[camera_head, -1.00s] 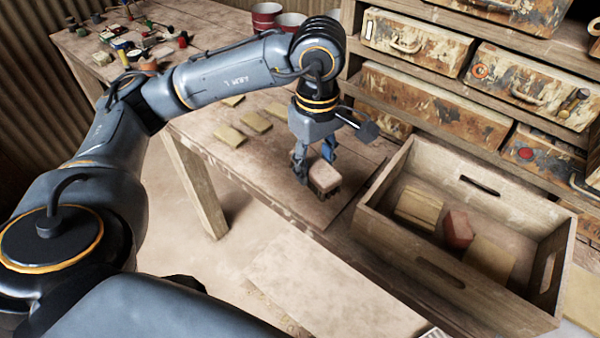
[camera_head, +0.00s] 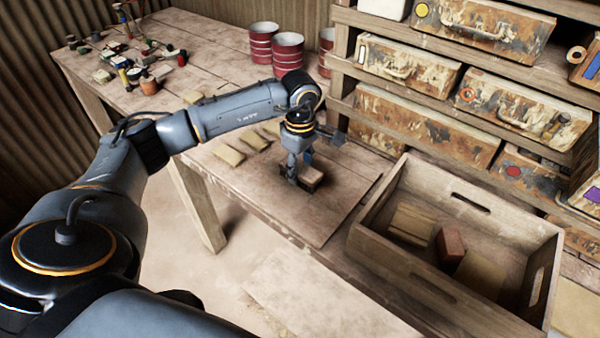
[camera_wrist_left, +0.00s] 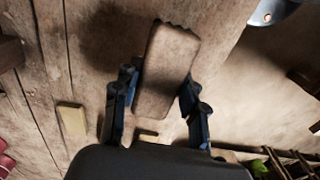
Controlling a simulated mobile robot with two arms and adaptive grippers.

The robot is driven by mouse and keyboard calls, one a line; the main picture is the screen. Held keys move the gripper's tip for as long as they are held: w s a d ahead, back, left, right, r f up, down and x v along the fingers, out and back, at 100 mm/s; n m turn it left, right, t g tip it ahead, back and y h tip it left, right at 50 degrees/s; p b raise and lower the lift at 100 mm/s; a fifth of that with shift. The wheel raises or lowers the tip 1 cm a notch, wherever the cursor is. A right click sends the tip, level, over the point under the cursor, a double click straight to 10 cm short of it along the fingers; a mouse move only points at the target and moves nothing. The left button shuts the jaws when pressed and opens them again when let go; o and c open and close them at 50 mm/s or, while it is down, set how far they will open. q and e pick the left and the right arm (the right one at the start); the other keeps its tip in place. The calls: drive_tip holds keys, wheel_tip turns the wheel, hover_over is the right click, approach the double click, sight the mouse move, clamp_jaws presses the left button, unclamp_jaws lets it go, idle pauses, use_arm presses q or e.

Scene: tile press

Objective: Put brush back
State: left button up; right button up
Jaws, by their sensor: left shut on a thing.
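The brush is a brown, block-shaped piece (camera_head: 312,177) with a pale top and dark bristles, seen over the wooden table in the head view. My left gripper (camera_head: 301,172) is shut on it. In the left wrist view the brush (camera_wrist_left: 168,62) sits between the two blue fingers of the left gripper (camera_wrist_left: 158,108), with its scalloped end pointing away. A dark shadow lies beside it on the table; I cannot tell whether the bristles touch the wood. My right gripper is in neither view.
A wooden crate (camera_head: 388,268) with a reddish block (camera_head: 450,245) and tan tiles stands to the right. Tan tiles (camera_head: 229,154) lie left of the gripper. Red cans (camera_head: 287,52) and painted drawers (camera_head: 410,66) stand behind. The table's front right corner is clear.

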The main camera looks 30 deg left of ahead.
sight(300, 177)
use_arm(q)
drive_tip(key=shift+w+a+f, duration=0.15)
drive_tip(key=shift+w+f, duration=0.05)
drive_tip(key=shift+f, duration=0.05)
wheel_tip(300, 177, down, 3)
drive_tip(key=shift+w+a+r+p, duration=0.1)
drive_tip(key=shift+p, duration=0.9)
drive_tip(key=shift+f, duration=0.25)
drive_tip(key=shift+f, duration=0.1)
drive_tip(key=shift+f+b, duration=0.2)
drive_tip(key=shift+b, duration=0.15)
drive_tip(key=o, duration=1)
drive_tip(key=shift+r, duration=0.1)
